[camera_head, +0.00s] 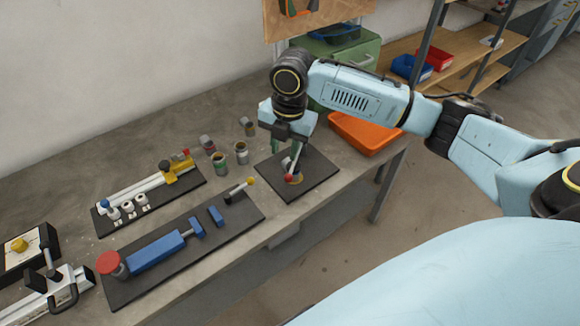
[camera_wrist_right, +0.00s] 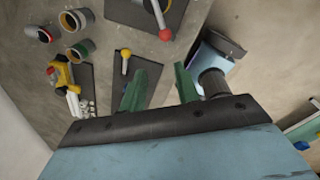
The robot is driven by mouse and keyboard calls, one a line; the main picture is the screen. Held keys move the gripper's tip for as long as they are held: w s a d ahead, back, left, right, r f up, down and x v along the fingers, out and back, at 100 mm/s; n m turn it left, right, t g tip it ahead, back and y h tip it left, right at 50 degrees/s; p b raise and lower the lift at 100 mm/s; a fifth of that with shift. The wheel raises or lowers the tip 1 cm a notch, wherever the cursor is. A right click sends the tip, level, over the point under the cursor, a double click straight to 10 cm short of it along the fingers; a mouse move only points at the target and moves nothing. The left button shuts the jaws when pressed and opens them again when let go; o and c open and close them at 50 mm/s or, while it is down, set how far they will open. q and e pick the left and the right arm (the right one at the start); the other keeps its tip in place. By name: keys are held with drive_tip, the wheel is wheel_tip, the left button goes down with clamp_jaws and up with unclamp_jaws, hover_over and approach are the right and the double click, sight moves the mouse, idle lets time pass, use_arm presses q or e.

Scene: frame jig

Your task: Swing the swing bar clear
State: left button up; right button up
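A slim pale bar with a red ball end (camera_head: 288,179) stands on a square black plate (camera_head: 316,171) at the right of the bench; I take it for the swing bar. It also shows in the right wrist view, with its red ball (camera_wrist_right: 165,34) beyond my fingertips. My right gripper (camera_head: 285,151) points down over this plate, close to the bar and partly covering it. In the right wrist view the green fingers of my right gripper (camera_wrist_right: 160,88) are apart with nothing between them. My left gripper is not in view.
A long black plate with a blue clamp (camera_head: 155,252), a red knob (camera_head: 109,263) and a yellow-tipped lever (camera_head: 250,181) lies to the left. Several small cups (camera_head: 219,161) stand behind. An orange tray (camera_head: 362,132) lies at right. A white rail fixture (camera_head: 140,190) stands farther back.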

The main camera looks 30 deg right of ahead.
sight(290, 174)
wheel_tip(290, 174, up, 3)
drive_tip(key=d+n, duration=0.1)
drive_tip(key=d, duration=0.2)
drive_tip(key=f, duration=0.8)
drive_tip(key=w+f, duration=0.1)
drive_tip(key=f, duration=0.4)
drive_tip(key=shift+w+a+b, duration=0.1)
drive_tip(key=shift+a+b, duration=0.3)
drive_tip(key=shift+c, duration=0.2)
clamp_jaws()
